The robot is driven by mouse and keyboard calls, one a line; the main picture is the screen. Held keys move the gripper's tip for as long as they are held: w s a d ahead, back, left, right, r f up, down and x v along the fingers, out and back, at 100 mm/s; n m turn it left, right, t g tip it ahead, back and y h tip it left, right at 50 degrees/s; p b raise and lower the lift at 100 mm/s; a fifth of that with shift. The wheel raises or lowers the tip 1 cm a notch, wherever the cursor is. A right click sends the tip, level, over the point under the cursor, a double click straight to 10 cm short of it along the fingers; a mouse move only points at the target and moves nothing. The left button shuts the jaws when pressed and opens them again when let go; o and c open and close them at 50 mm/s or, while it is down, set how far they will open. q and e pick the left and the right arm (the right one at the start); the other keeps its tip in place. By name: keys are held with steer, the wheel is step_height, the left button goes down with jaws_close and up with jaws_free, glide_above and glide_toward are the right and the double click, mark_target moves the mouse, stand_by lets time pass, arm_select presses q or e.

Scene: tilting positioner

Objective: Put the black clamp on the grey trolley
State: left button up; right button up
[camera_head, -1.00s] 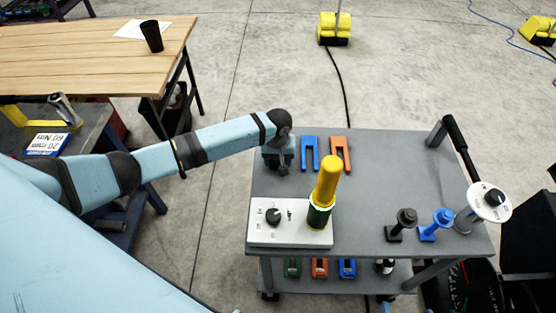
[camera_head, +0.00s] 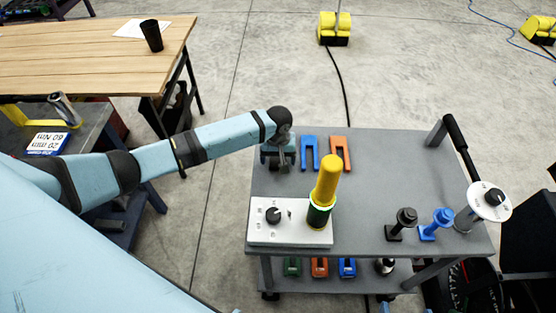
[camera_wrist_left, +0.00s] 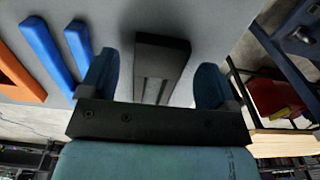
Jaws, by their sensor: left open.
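The black clamp (camera_wrist_left: 162,55), a dark forked bar, lies on the grey trolley (camera_wrist_left: 115,15) in the left wrist view. My left gripper (camera_wrist_left: 160,85) is open, with its two blue-green fingers on either side of the clamp and a gap to each. I cannot tell how far its tips are above the trolley top. In the head view the left gripper (camera_head: 279,160) is over the far left corner of the trolley (camera_head: 370,180) and mostly hides the clamp. My right gripper is not in view.
A blue fork (camera_head: 309,153) and an orange fork (camera_head: 341,153) lie just right of my left gripper. A control box (camera_head: 290,235) with a yellow-topped lamp (camera_head: 326,180) stands in front. Black (camera_head: 403,222) and blue (camera_head: 437,224) knobbed pieces stand front right. The trolley's middle is clear.

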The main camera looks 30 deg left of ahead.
arm_select(q)
step_height(320, 180, up, 11)
steer(key=shift+f, duration=0.2)
steer(key=shift+s+f, duration=0.1)
stand_by(0.5)
